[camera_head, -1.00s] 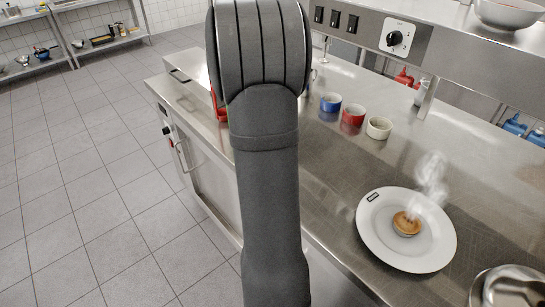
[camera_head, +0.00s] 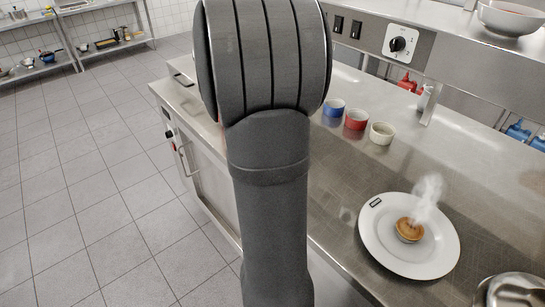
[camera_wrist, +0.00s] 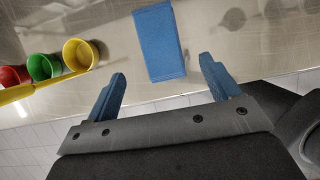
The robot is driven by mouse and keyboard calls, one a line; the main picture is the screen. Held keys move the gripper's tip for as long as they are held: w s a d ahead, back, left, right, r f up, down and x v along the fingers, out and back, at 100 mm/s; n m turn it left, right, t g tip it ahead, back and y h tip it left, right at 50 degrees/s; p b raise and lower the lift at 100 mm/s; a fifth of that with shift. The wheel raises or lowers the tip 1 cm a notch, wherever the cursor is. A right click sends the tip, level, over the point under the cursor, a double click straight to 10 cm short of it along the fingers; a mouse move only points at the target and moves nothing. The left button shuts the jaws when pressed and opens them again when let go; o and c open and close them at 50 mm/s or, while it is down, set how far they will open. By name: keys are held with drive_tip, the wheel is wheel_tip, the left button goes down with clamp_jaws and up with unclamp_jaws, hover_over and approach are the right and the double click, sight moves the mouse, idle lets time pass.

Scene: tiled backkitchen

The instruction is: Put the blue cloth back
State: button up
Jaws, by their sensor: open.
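The blue cloth (camera_wrist: 160,43) shows in the wrist view as a neat flat rectangle on the steel counter, near the counter's edge. My gripper (camera_wrist: 163,69) is open, with its two blue fingers spread apart and nothing held in it. The cloth lies ahead of the gap between the fingers; how far below them it is, I cannot tell. In the head view my arm hides the gripper, and the cloth does not show there.
In the wrist view, red (camera_wrist: 12,76), green (camera_wrist: 44,66) and yellow (camera_wrist: 80,54) cups stand left of the cloth, by a yellow strip. In the head view, a white plate (camera_head: 382,250) with a steaming tart and several small bowls (camera_head: 356,120) stand on the counter (camera_head: 335,180).

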drive_tip(key=v, duration=0.4)
drive_tip(key=x, duration=1.2)
drive_tip(key=shift+s+f, duration=0.1)
wheel_tip(320, 180, up, 2)
drive_tip(key=shift+r, duration=0.95)
